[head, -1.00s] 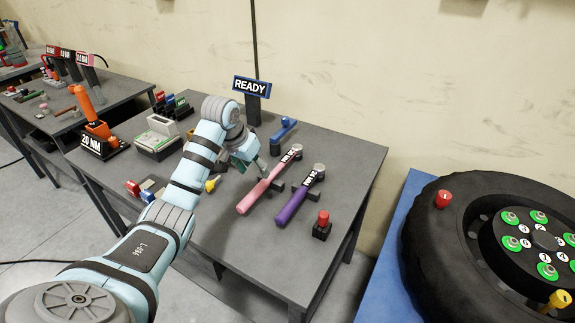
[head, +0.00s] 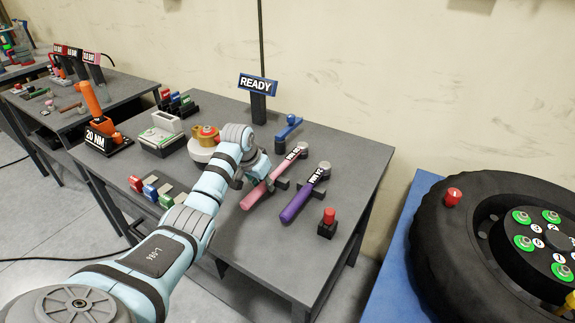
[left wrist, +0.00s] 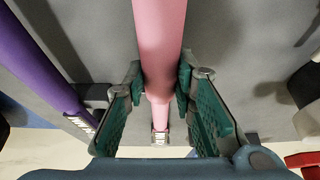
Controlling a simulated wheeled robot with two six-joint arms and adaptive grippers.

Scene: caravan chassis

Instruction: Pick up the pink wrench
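The pink wrench (head: 259,194) lies on the grey workbench, its handle toward the near edge and its metal head toward the back. A dark label sits near its head. My left gripper (head: 266,180) is down at the wrench. In the left wrist view the pink handle (left wrist: 160,40) runs between the two green-padded fingers (left wrist: 161,80). The fingertips sit close against both sides of the handle, with no clear gap. The wrench shows no visible lift off its rest. My right gripper is in neither view.
A purple wrench (head: 299,202) lies close to the right, also in the left wrist view (left wrist: 38,60). A red-topped block (head: 327,224) stands beyond it. A READY sign (head: 258,85) and a blue tool (head: 288,129) are behind.

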